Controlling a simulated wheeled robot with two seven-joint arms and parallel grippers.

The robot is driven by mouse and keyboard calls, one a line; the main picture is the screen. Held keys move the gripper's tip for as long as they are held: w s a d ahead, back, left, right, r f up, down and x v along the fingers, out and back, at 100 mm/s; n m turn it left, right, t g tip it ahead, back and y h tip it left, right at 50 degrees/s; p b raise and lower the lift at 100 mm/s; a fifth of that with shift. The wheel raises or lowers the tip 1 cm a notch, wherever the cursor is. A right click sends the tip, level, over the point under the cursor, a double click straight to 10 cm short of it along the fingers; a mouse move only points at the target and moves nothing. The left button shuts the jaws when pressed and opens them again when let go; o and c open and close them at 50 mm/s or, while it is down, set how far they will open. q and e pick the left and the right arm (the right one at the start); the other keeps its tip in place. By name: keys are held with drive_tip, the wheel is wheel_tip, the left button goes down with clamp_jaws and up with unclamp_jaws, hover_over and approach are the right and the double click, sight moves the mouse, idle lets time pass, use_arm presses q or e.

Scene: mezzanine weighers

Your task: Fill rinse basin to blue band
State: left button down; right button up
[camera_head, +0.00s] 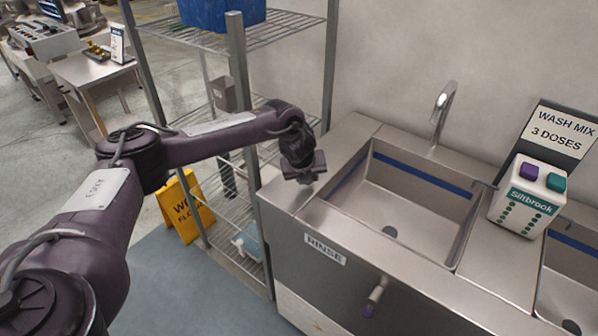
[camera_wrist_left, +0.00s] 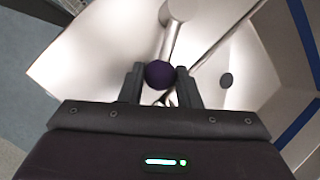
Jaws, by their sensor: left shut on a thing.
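The rinse basin (camera_head: 405,207) is a steel sink behind a RINSE label (camera_head: 325,248). A blue band (camera_head: 422,175) runs along its inner walls. The drain (camera_head: 390,232) shows on its floor, also in the left wrist view (camera_wrist_left: 226,80); I see no water level. The curved spout (camera_head: 443,103) stands behind the basin, with no stream visible. My left gripper (camera_head: 304,172) is at the basin's left deck. In the left wrist view, my left gripper (camera_wrist_left: 160,76) is shut on a purple knob (camera_wrist_left: 159,73) on a metal lever; the head view hides this knob. My right gripper is not in view.
A purple-tipped handle (camera_head: 375,297) sticks out of the sink front. A Siltbrook dispenser (camera_head: 526,196) and a WASH MIX sign (camera_head: 560,130) stand right of the basin, by a second basin (camera_head: 568,290). Wire shelving (camera_head: 238,70) and a yellow floor sign (camera_head: 184,208) are left.

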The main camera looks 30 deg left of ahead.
use_arm(q)
drive_tip(key=shift+w+d+r+n+y+p, duration=0.1)
drive_tip(key=shift+w+d+n+y+p, duration=0.3)
drive_tip(key=shift+n, duration=0.35)
drive_tip(key=shift+w+d+n+y+p, duration=0.15)
drive_tip(key=shift+d+n+y+p, duration=0.15)
drive_tip(key=shift+d+n, duration=0.35)
drive_tip(key=shift+a, duration=0.1)
drive_tip(key=c, duration=1.1)
unclamp_jaws()
drive_tip(key=shift+g, duration=0.3)
drive_tip(key=shift+o, duration=0.2)
drive_tip(key=b+v, duration=0.1)
drive_tip(key=v, duration=0.6)
drive_tip(key=shift+s+r, duration=0.2)
drive_tip(key=shift+r, duration=0.1)
